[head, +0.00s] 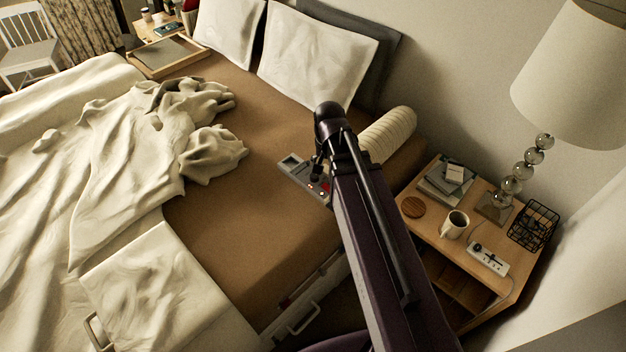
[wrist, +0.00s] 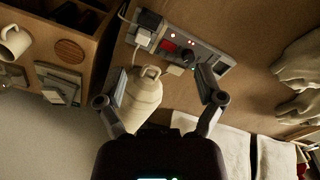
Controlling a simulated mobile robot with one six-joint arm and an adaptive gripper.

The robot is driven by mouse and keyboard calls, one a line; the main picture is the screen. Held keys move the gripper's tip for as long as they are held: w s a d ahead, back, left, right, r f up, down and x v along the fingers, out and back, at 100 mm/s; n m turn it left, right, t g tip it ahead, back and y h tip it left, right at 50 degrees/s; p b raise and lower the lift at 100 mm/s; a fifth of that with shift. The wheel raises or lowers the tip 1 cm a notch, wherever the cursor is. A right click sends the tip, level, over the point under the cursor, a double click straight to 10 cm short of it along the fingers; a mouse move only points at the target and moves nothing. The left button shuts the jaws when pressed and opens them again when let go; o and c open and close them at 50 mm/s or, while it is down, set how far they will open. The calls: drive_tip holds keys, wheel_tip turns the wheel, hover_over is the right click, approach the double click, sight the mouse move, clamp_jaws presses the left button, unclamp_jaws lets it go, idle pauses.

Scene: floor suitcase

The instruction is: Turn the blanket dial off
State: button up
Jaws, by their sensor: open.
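A grey control panel (head: 291,163) lies on the brown bed surface near the bed's right edge, partly hidden by my arm in the head view. In the wrist view the panel (wrist: 209,52) shows red lights, a red switch (wrist: 168,46) and a dark round knob (wrist: 187,56), which looks like the dial. Its pointer setting is too small to read. My gripper (wrist: 160,77) is open, its fingers spread, with the right finger near the knob and overlapping the panel in view. Nothing is held between the fingers. In the head view my gripper (head: 317,169) is above the panel.
A cream ridged bolster-like object (head: 388,133) lies close beside the panel; it shows between the fingers in the wrist view (wrist: 143,97). A nightstand (head: 437,243) with a mug (head: 454,225), lamp and power strip (head: 488,259) stands right. A crumpled blanket (head: 130,150) lies left.

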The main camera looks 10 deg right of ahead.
sight(314, 176)
drive_tip(key=w+f+m+b, duration=0.4)
drive_tip(key=w+f+m, duration=0.1)
drive_tip(key=w+m, duration=0.2)
drive_tip(key=w+f+m+b, duration=0.4)
drive_tip(key=w+m, duration=0.3)
drive_tip(key=w, duration=0.2)
drive_tip(key=shift+w+f+b, duration=0.2)
drive_tip(key=shift+f+b, duration=0.2)
drive_tip(key=shift+b, duration=0.05)
drive_tip(key=shift+f, duration=0.15)
drive_tip(key=f+b, duration=1.3)
drive_tip(key=shift+w+f+b, duration=0.25)
drive_tip(key=shift+w+b, duration=0.1)
drive_tip(key=shift+b, duration=0.05)
drive_tip(key=shift+c, duration=0.2)
drive_tip(key=c, duration=1.1)
